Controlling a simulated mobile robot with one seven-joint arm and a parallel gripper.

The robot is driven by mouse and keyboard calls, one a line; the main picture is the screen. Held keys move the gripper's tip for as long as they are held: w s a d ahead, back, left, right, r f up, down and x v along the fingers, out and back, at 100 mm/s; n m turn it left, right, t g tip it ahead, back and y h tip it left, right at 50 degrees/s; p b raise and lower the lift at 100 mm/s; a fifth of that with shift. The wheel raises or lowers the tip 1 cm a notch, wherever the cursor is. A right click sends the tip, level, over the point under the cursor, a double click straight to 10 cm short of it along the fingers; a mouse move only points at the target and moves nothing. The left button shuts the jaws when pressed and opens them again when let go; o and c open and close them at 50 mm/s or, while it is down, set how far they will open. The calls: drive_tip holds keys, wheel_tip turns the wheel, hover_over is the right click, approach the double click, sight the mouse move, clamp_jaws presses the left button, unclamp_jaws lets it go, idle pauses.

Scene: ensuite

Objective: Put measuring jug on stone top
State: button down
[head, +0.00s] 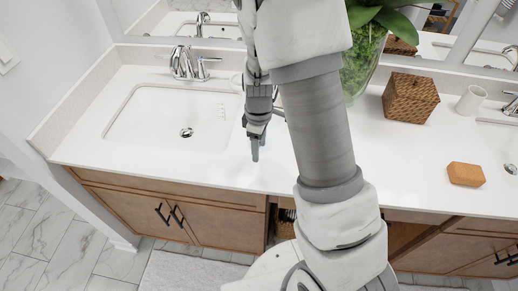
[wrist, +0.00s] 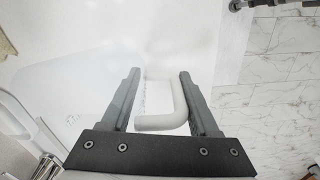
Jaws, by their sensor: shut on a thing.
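The measuring jug (head: 222,112) is clear and hard to make out in the head view, where its printed marks show over the right side of the left sink. In the wrist view, its pale handle (wrist: 162,123) lies between the two fingers of my gripper (wrist: 160,90). My gripper (head: 255,155) points down at the right of the sink and is shut on the jug's handle. The white stone top (head: 215,172) lies beneath. I cannot tell whether the jug touches it. My arm hides part of the stone top.
The left sink (head: 150,120) and its chrome tap (head: 183,62) are left of my gripper. A glass plant vase (head: 365,65), a woven box (head: 410,97), a white cup (head: 472,100) and an orange-brown block (head: 466,174) stand to the right. The front strip of the top is clear.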

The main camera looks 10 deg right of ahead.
drive_tip(key=shift+f, duration=0.9)
drive_tip(key=shift+f, duration=0.25)
drive_tip(key=shift+c, duration=0.7)
unclamp_jaws()
drive_tip(key=shift+r, duration=0.1)
drive_tip(key=shift+r, duration=0.1)
